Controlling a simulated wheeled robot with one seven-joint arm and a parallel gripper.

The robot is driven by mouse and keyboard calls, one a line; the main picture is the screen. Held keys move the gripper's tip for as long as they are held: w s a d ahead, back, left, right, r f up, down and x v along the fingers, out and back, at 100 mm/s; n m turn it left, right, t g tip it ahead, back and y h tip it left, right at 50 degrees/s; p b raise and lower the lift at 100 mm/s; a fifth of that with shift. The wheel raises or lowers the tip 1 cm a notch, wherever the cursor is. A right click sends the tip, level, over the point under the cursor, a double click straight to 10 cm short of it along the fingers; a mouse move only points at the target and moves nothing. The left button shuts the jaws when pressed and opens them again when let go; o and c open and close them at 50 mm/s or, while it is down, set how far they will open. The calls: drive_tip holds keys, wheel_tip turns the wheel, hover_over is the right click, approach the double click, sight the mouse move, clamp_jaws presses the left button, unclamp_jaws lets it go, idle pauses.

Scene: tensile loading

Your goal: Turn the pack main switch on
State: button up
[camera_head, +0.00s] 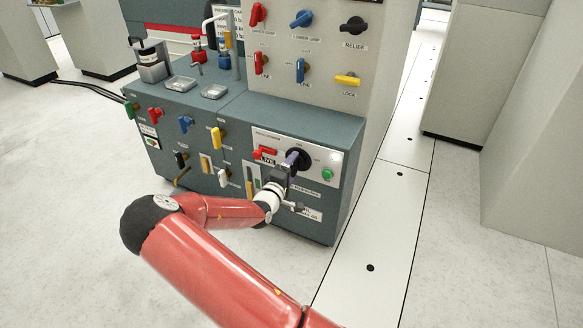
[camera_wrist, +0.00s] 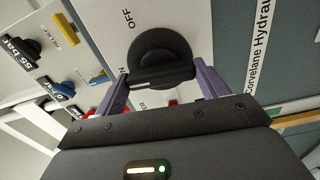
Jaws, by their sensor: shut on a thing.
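The pack main switch is a round black rotary knob (camera_head: 303,160) on the white panel (camera_head: 318,158) at the front right of the grey-green cabinet. In the wrist view the knob (camera_wrist: 160,52) has a raised bar with a pale line, and an OFF label is printed above it to the left. A partly covered label, seemingly ON, is at its left. My gripper (camera_head: 292,158) is at the knob. In the wrist view its two purple fingers (camera_wrist: 162,80) are on either side of the bar, shut on it.
A red handle (camera_head: 265,153) with a tag sits just left of the knob, and a green button (camera_head: 327,174) at its lower right. Several coloured valve handles cover the cabinet front and upper panel. Open floor (camera_head: 70,200) lies left.

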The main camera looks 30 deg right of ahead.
drive_tip(key=shift+f+n, duration=0.1)
drive_tip(key=shift+n, duration=0.4)
drive_tip(key=o, duration=1)
drive_tip(key=v, duration=0.8)
